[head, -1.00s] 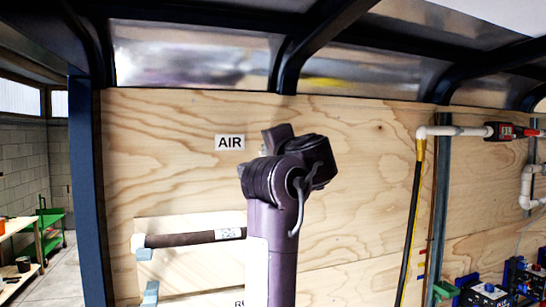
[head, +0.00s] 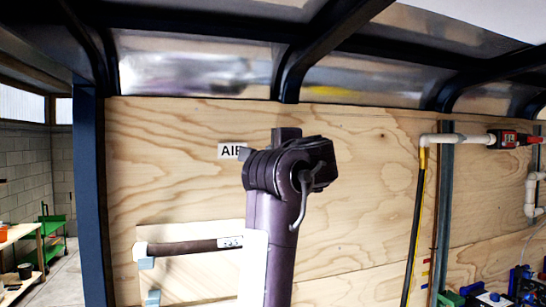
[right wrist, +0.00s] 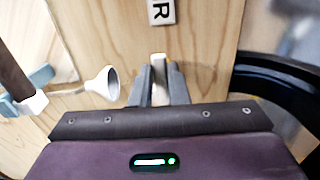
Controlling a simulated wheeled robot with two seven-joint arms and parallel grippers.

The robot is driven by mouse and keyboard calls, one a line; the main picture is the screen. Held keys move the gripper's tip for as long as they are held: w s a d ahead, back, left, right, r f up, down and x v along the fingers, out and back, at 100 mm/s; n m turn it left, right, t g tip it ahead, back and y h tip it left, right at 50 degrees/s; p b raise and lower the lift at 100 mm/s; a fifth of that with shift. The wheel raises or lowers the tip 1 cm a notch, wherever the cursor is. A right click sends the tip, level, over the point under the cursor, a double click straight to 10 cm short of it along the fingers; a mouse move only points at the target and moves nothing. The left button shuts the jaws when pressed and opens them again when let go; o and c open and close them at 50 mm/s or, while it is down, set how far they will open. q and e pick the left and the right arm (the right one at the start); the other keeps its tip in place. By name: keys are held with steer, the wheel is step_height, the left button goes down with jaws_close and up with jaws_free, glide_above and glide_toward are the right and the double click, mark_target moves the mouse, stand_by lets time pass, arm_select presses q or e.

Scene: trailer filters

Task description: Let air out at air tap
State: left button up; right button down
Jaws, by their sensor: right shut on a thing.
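The AIR label (head: 229,151) is on the plywood wall, its right end covered by my right arm in the head view. Its letter R shows at the top of the right wrist view (right wrist: 161,11). My right gripper (right wrist: 160,84) is up at the wall near the label, with its fingers shut on a small pale part, apparently the air tap's handle (right wrist: 159,68). The rest of the tap is hidden by the fingers, and in the head view by my wrist. A white funnel-shaped piece (right wrist: 104,83) is left of the fingers. My left gripper is out of view.
A dark filter tube (head: 185,248) on blue clips is low on the wall at left. White pipe (head: 455,139) with a red-handled fitting (head: 507,139) runs at the right. A dark metal frame post (head: 90,190) stands at the left. The upper wall is mostly bare.

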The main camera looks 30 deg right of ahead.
steer(key=c, duration=1.4)
jaws_free()
steer(key=b+v, duration=0.2)
steer(key=v, duration=0.5)
steer(key=shift+s+b, duration=0.35)
steer(key=shift+s, duration=0.05)
steer(key=shift+a, duration=0.15)
